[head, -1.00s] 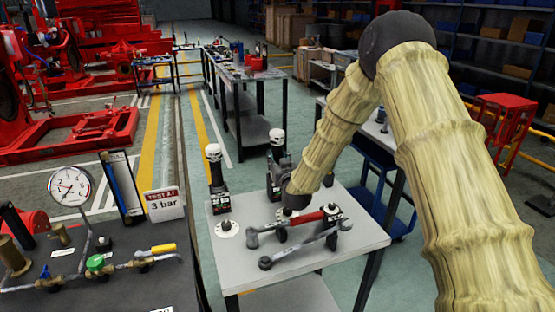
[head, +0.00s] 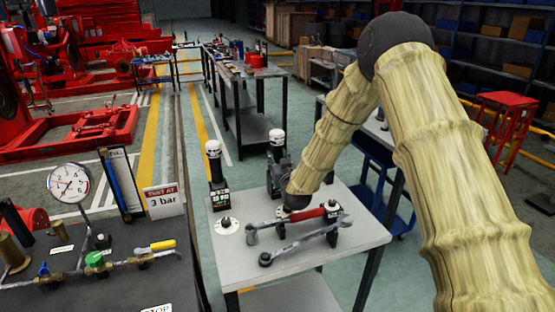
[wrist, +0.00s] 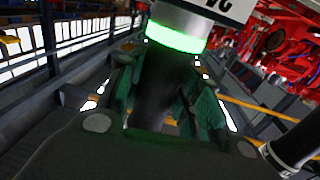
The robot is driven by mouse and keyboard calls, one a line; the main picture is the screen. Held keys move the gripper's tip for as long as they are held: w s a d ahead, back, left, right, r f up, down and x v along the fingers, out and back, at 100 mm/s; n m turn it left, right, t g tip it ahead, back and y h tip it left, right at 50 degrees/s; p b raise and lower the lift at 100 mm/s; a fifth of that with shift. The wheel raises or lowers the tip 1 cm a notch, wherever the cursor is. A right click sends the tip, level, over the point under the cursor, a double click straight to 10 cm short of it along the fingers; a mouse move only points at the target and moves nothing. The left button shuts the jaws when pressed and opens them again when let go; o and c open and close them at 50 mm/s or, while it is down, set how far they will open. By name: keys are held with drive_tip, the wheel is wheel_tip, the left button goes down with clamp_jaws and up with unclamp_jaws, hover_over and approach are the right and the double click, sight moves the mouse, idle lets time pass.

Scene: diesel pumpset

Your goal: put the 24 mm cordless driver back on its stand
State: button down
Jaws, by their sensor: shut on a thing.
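A second white-topped driver (head: 214,165) stands upright to the left; a similar one (wrist: 294,148) shows at the wrist view's right edge. A pale round base with a black peg (head: 228,226) is at the table's left.
Two wrenches, one red-handled (head: 300,220) and one grey (head: 305,242), lie raised across the table's front (head: 225,262). A dark bench with a gauge (head: 70,184) and valves is at left. A blue cart (head: 375,190) stands behind the table at right.

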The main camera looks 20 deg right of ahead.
drive_tip(key=c, duration=0.9)
unclamp_jaws()
drive_tip(key=shift+s+f, duration=0.15)
drive_tip(key=s, duration=1.1)
drive_tip(key=shift+s+a, duration=0.25)
drive_tip(key=shift+s, duration=0.1)
drive_tip(key=shift+r, duration=0.2)
